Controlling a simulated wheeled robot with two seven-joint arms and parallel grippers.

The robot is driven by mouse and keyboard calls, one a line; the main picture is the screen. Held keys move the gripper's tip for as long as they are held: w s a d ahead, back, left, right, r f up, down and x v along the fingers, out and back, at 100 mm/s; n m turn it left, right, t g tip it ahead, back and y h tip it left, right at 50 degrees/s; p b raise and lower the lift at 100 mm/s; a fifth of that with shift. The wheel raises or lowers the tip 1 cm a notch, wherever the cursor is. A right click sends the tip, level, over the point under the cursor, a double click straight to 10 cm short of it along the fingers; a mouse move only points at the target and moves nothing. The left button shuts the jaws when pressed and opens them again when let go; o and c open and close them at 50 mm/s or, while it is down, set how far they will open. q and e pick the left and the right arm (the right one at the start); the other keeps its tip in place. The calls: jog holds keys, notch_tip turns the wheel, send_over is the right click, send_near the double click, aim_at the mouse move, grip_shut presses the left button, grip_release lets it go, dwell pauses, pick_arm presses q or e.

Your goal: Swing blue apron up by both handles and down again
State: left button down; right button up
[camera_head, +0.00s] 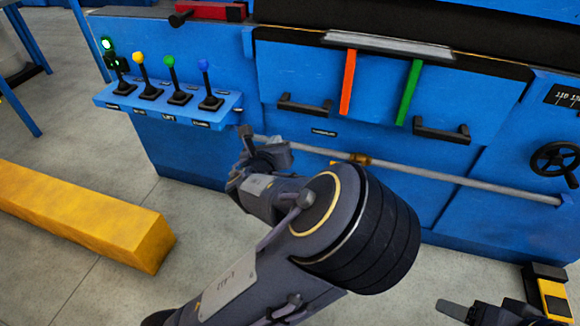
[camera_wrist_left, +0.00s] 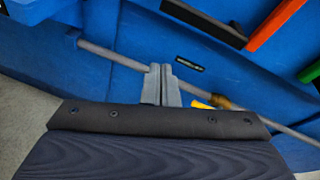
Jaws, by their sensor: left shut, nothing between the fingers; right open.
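The blue apron (camera_head: 375,90) is a panel on the front of the blue machine, hanging down with two black handles. The left handle (camera_head: 305,105) and the right handle (camera_head: 441,131) are both free of any gripper. My left gripper (camera_head: 247,136) is below and left of the left handle. In the left wrist view its fingers (camera_wrist_left: 166,84) are together, with nothing between them, in front of the grey rod; that view also shows the left handle (camera_wrist_left: 205,22) above them. My right gripper (camera_head: 458,310) is only partly in view at the bottom right, open and away from the handles.
A grey rod (camera_head: 450,178) runs across the machine front below the apron. A row of coloured-knob levers (camera_head: 170,98) sticks out at the left, and a black handwheel (camera_head: 556,162) at the right. A yellow beam (camera_head: 85,212) lies on the floor at left.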

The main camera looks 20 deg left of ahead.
pick_arm(q)
jog(key=w+d+m+t+h+b, duration=0.1)
jog(key=w+d+m, duration=0.2)
jog(key=w, duration=0.8)
jog(key=shift+w+d+m+h, duration=0.3)
jog(key=shift+d+m, duration=0.05)
jog(key=shift+m, duration=0.35)
pick_arm(e)
jog(key=shift+f, duration=1.4)
